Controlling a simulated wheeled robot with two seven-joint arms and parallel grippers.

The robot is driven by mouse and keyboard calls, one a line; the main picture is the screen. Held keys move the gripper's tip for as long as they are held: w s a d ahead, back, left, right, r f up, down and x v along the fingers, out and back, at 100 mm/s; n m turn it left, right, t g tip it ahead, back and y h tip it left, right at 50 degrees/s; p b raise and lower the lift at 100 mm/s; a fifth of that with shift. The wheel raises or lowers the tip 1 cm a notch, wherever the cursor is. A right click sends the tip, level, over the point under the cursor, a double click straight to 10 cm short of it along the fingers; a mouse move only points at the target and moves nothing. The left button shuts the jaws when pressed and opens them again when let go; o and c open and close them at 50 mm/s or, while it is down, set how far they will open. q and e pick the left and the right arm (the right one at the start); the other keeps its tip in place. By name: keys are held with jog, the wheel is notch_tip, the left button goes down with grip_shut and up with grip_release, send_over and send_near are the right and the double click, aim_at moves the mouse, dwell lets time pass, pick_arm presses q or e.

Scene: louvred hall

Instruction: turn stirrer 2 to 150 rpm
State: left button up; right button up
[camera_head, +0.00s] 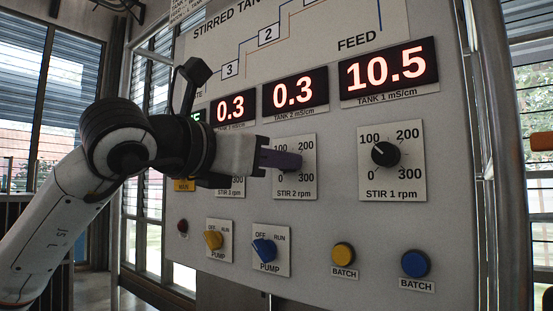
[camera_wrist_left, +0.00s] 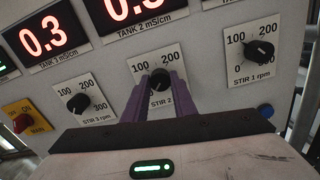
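The stirrer 2 knob (camera_wrist_left: 160,80) is a dark round dial on a white plate (camera_wrist_left: 157,61) marked STIR 2 rpm, with 0, 100, 200 and 300 around it. In the left wrist view its pointer is too small to read. My left gripper (camera_wrist_left: 160,88) has its two purple fingers on either side of this knob. I cannot tell whether they press on it or leave a small gap. My right gripper is not in view.
The stirrer 1 knob (camera_head: 385,154) is to the right, its pointer toward the upper left near 100. The stirrer 3 knob (camera_wrist_left: 78,103) is to the left. Below are a yellow pump switch (camera_head: 213,240), a blue pump switch (camera_head: 264,250), and yellow (camera_head: 343,254) and blue (camera_head: 415,264) batch buttons.

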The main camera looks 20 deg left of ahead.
pick_arm(q)
jog(key=shift+c, duration=1.4)
jog(key=shift+m, duration=0.3)
jog(key=m, duration=0.8)
jog(key=m+p, duration=0.1)
jog(key=m, duration=1.7)
jog(key=shift+d+f, duration=0.1)
jog(key=shift+f, duration=0.15)
jog(key=o, duration=1)
jog(key=shift+o, duration=0.2)
